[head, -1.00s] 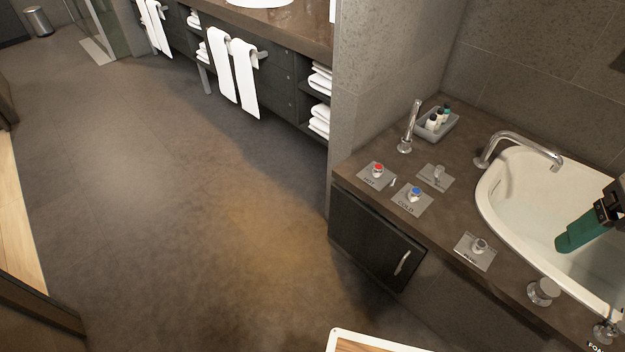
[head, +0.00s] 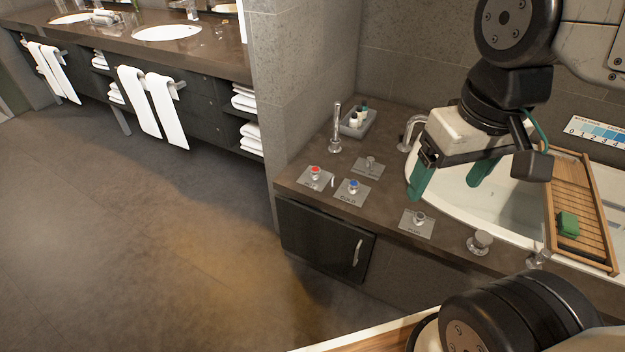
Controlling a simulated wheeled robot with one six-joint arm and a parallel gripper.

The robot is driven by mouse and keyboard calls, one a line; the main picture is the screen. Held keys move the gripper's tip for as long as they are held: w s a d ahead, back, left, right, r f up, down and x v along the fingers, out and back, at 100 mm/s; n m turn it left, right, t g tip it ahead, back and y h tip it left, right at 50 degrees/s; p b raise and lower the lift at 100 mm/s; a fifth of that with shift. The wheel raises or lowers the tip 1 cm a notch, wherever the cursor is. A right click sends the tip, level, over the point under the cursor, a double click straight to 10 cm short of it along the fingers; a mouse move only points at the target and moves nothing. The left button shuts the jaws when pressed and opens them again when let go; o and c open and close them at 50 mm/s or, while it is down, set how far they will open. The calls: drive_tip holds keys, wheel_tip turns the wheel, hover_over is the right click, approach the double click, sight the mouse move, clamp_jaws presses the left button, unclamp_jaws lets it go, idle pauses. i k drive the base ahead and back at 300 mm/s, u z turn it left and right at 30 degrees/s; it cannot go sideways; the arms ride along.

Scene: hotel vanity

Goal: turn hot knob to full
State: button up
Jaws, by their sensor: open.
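The hot knob (head: 315,172) has a red cap and sits on a square grey plate at the left end of the tub deck. Its pointer direction is too small to read. The cold knob (head: 353,186), with a blue cap, sits on its own plate just right of it. My gripper (head: 446,178) is above the tub's left rim, to the right of both knobs. Its two green fingers are spread apart with nothing between them, and it touches neither knob.
A third plate with a metal knob (head: 370,162) lies behind, and another (head: 419,218) lies nearer the front edge. A tall spout (head: 336,128), a grey tray of bottles (head: 358,122) and a curved faucet (head: 411,130) stand behind. A wooden bath rack (head: 585,210) spans the tub (head: 515,205).

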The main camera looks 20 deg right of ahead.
sight(314, 171)
drive_tip(key=u, duration=0.05)
drive_tip(key=k, duration=0.6)
drive_tip(key=u, duration=0.45)
drive_tip(key=i, duration=1.3)
drive_tip(key=z, duration=0.75)
